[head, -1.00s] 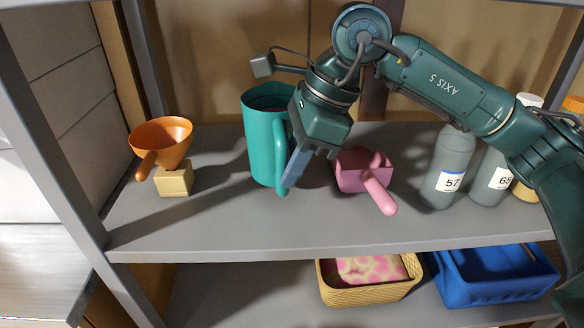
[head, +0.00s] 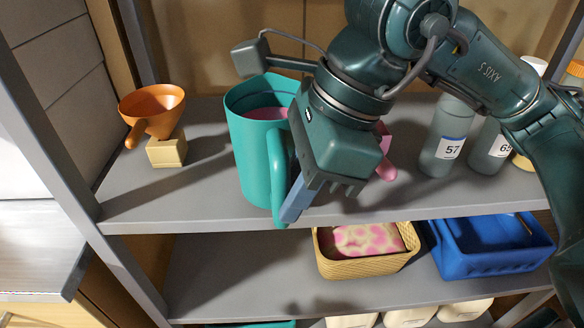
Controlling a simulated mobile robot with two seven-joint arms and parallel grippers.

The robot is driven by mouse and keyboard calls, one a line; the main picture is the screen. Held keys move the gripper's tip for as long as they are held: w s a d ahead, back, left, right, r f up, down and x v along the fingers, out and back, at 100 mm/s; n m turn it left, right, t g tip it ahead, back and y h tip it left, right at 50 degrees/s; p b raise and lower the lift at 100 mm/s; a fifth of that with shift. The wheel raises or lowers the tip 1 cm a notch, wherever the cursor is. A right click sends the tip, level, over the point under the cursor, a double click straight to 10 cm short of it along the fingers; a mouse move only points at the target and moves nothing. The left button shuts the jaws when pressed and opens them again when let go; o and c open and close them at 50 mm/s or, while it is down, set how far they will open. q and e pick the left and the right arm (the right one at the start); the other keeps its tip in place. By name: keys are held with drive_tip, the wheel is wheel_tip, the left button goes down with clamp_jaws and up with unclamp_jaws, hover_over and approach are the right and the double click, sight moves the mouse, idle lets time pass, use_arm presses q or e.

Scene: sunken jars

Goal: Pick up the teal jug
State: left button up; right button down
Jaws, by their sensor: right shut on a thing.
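The teal jug (head: 254,150) is upright in the centre-left of the head view, with something pink inside its mouth. Its handle (head: 279,165) faces me and its lower end overlaps the shelf's front edge in the picture. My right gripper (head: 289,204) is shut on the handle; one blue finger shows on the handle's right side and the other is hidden. The jug looks raised and nearer to me, though its base's gap from the shelf is hard to judge. My left gripper is not in view.
An orange funnel (head: 150,108) sits on a wooden block (head: 167,150) left of the jug. A pink scoop (head: 386,172) is mostly hidden behind my right gripper. Grey bottles (head: 446,140) stand right. Below are a wicker basket (head: 366,268) and a blue crate (head: 490,262).

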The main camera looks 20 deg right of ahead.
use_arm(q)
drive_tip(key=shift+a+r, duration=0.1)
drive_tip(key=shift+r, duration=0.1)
use_arm(e)
drive_tip(key=shift+s+a+r, duration=0.1)
drive_tip(key=shift+s+a, duration=0.15)
drive_tip(key=shift+s, duration=0.6)
drive_tip(key=shift+s+a+f, duration=0.1)
drive_tip(key=shift+s+a, duration=0.15)
drive_tip(key=shift+s, duration=0.55)
drive_tip(key=shift+s+a+r, duration=0.1)
drive_tip(key=shift+s+a, duration=0.15)
drive_tip(key=shift+s, duration=0.6)
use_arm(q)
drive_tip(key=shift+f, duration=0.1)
use_arm(e)
drive_tip(key=c, duration=1.9)
unclamp_jaws()
drive_tip(key=shift+s, duration=0.1)
clamp_jaws()
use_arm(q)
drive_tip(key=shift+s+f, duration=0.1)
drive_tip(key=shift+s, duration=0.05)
use_arm(e)
drive_tip(key=shift+r, duration=0.1)
